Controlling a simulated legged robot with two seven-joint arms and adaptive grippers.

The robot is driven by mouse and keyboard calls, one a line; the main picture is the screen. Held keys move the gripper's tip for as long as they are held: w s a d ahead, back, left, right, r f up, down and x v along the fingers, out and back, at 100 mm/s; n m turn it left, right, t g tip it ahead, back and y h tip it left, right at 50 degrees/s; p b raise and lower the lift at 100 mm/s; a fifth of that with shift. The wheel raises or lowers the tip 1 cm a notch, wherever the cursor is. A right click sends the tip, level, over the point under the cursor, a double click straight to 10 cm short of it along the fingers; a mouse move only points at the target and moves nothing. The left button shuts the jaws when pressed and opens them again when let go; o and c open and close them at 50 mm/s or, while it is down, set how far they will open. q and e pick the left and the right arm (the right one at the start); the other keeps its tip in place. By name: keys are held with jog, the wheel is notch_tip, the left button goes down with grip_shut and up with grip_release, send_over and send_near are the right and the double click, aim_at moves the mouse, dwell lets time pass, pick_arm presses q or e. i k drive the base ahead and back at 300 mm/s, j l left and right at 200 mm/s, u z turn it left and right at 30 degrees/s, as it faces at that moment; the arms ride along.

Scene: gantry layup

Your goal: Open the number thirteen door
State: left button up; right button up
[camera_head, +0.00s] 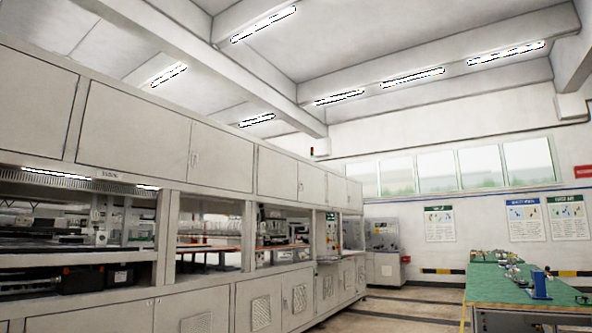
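A long row of light grey machine cabinets runs from the left foreground to the back. Large upper doors (132,130) line its top, and they look shut. Lower doors (259,305) with slotted vent panels line its bottom, and they also look shut. Small marks show on some lower panels, but I cannot read a number thirteen on any door. Neither my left gripper nor my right gripper is in view.
Open bays between the door rows hold machinery and a black box (82,279). A green-topped workbench (510,284) with small parts stands at the right. Clear floor (400,306) lies between it and the cabinets. A grey machine (383,240) stands at the back.

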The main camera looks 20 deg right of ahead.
aim_at(224, 160)
jog(key=z, duration=0.25)
jog(key=i+z, duration=0.2)
jog(key=i, duration=3.3)
jog(key=l+z, duration=0.05)
jog(key=l, duration=0.05)
